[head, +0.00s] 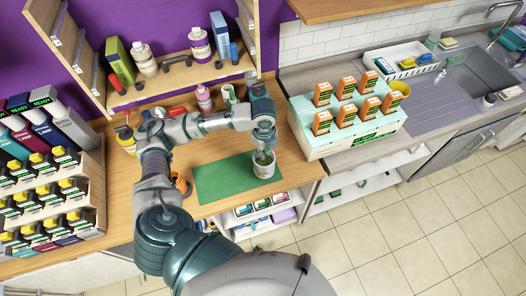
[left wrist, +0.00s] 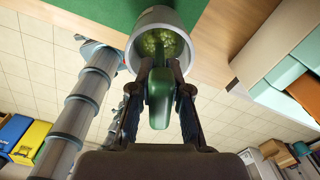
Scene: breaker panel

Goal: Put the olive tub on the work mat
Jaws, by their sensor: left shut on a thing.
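The olive tub (head: 263,167) is a pale round tub with green contents. In the head view it is over the right part of the green work mat (head: 222,182), near the counter's front edge. The left wrist view shows the tub (left wrist: 135,29) from above, with olives inside and the mat (left wrist: 90,6) beyond. My left gripper (head: 263,149) comes down over the tub. In the left wrist view its fingers (left wrist: 161,72) are shut on a green handle-like part (left wrist: 160,105) at the tub's rim. I cannot tell whether the tub touches the mat. My right gripper is out of view.
A stepped stand (head: 330,145) with orange boxes is close on the right. A wooden shelf (head: 180,82) with bottles stands behind, and a box rack (head: 45,200) is at the left. An orange mug (head: 180,184) sits by the mat's left edge. The mat's left part is clear.

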